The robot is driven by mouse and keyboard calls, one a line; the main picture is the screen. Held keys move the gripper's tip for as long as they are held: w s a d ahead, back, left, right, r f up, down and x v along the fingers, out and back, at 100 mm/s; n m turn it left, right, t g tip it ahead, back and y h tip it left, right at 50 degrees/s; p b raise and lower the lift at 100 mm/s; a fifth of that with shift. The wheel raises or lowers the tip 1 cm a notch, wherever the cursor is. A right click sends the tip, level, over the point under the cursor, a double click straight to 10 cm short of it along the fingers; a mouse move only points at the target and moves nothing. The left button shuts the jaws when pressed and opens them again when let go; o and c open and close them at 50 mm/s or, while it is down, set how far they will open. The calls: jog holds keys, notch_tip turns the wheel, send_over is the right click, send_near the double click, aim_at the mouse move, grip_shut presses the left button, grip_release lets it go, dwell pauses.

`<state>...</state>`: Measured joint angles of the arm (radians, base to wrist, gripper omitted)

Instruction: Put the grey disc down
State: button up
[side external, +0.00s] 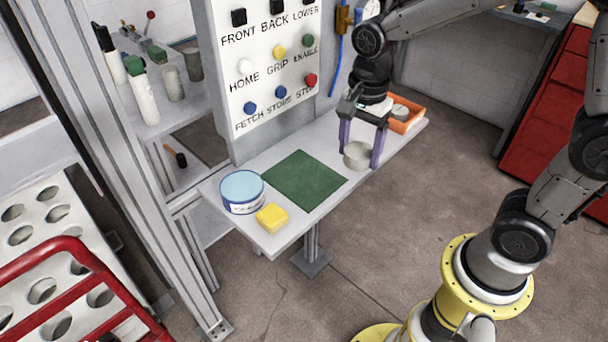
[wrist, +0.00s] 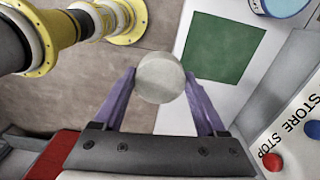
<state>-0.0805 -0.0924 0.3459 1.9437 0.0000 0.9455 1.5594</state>
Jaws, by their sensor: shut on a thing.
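The grey disc (side external: 356,157) is between the two purple fingers of my gripper (side external: 361,157), which is shut on its sides. In the side view it is at the shelf's front edge, right of the green mat (side external: 303,178). In the wrist view the disc (wrist: 160,78) fills the gap between the fingertips (wrist: 160,75) and overlaps the shelf edge, partly over the floor. The green mat (wrist: 222,47) lies beyond it to the upper right, bare and apart from it. I cannot tell how high the disc is above the shelf.
The white shelf (side external: 245,223) also holds a blue-topped tin (side external: 242,191) and a yellow block (side external: 272,217) at the left. An orange tray (side external: 411,122) with a grey round thing stands behind my gripper. A button panel (side external: 262,105) rises along the back.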

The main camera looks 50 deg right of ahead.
jog(key=w+f, duration=0.4)
jog(key=w, duration=0.4)
send_over(303, 178)
jog(key=s, duration=0.1)
notch_tip(303, 178, down, 5)
jog(key=shift+d+r, duration=0.1)
jog(key=shift+r, duration=0.05)
jog(key=shift+w+f, duration=0.5)
jog(key=shift+f, duration=1.6)
jog(key=shift+f, duration=0.1)
jog(key=o, duration=1.5)
